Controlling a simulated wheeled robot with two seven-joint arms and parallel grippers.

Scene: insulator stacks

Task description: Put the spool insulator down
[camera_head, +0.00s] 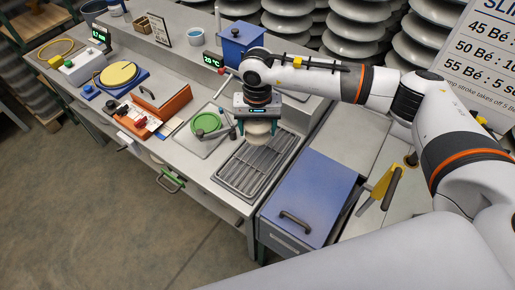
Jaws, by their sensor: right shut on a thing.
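My right gripper (258,126) reaches in from the right and points down over the back part of a slatted metal rack (240,180). It is shut on a pale cream spool insulator (258,129), which shows between and below the fingers. The insulator looks upright. I cannot tell whether its base touches the rack. The front slats of the rack are bare. My left gripper is not in view.
A blue-lidded box (310,195) with a dark handle stands right of the rack. A green round dish (206,123) lies on a tray to the left. A blue canister (240,42) stands on the shelf behind. An orange open case (165,108) lies farther left.

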